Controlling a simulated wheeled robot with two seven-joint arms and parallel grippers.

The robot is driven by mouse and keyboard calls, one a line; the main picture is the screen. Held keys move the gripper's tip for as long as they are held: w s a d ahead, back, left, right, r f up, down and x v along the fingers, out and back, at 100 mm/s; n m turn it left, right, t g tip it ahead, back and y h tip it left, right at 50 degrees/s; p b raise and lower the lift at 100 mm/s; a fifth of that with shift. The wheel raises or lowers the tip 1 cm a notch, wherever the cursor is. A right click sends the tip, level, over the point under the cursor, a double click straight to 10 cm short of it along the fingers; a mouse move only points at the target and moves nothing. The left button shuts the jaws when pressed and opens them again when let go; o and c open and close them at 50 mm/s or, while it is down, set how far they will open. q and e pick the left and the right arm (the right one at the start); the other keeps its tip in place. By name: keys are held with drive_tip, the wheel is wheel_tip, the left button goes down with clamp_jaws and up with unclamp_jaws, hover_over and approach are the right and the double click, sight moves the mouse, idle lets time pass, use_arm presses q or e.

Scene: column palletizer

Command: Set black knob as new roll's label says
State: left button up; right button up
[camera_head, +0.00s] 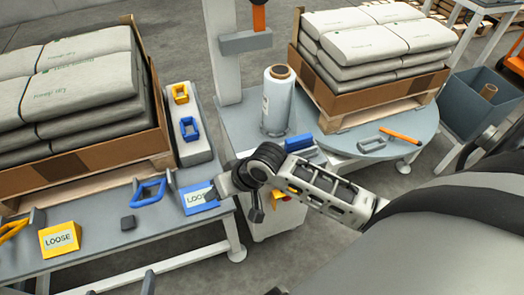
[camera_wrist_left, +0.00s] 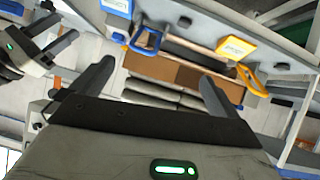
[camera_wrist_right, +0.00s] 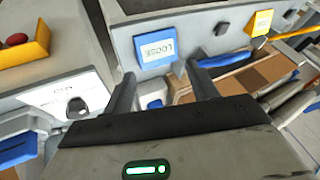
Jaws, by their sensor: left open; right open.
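The black knob (camera_wrist_right: 77,107) sits on a white panel (camera_wrist_right: 60,92) at the left of the right wrist view. The small print around it is unreadable. My right gripper (camera_wrist_right: 160,75) is open and empty, beside the panel and in front of the blue LOOSE block (camera_wrist_right: 157,45). My left gripper (camera_wrist_left: 156,72) is open and empty; only its fingertips (camera_head: 120,288) show at the bottom of the head view. The knob is not clearly visible there.
Stacked grey sacks in cardboard-sided loads stand at left (camera_head: 70,85) and back right (camera_head: 370,45). A yellow LOOSE block (camera_head: 60,240) and blue handle (camera_head: 148,192) are on the left bench. An orange pen-like tool (camera_head: 400,135) lies on the round table (camera_head: 345,145). A grey bin (camera_head: 480,115) stands right.

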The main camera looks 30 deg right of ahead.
drive_tip(key=w+d+r+m+g+h+b, duration=0.25)
drive_tip(key=w+d+r, duration=0.2)
drive_tip(key=d, duration=0.35)
drive_tip(key=w+d+r+m+g+h+b, duration=0.1)
drive_tip(key=w+d+r+m+g+h, duration=0.2)
drive_tip(key=d+r, duration=0.4)
drive_tip(key=shift+m+y, duration=0.55)
drive_tip(key=shift+y, duration=0.2)
drive_tip(key=f+b, duration=0.1)
drive_tip(key=f, duration=0.4)
drive_tip(key=f+b, duration=0.1)
drive_tip(key=f, duration=0.4)
drive_tip(key=f+b, duration=0.1)
drive_tip(key=f, duration=0.4)
drive_tip(key=shift+w+d+f, duration=0.15)
drive_tip(key=shift+d+f, duration=0.25)
drive_tip(key=shift+f+b, duration=0.35)
drive_tip(key=shift+f, duration=0.05)
use_arm(q)
drive_tip(key=shift+h, duration=0.3)
drive_tip(key=f, duration=0.2)
drive_tip(key=d+f, duration=0.1)
drive_tip(key=f, duration=0.2)
drive_tip(key=shift+w+d+f, duration=0.1)
drive_tip(key=shift+w, duration=0.1)
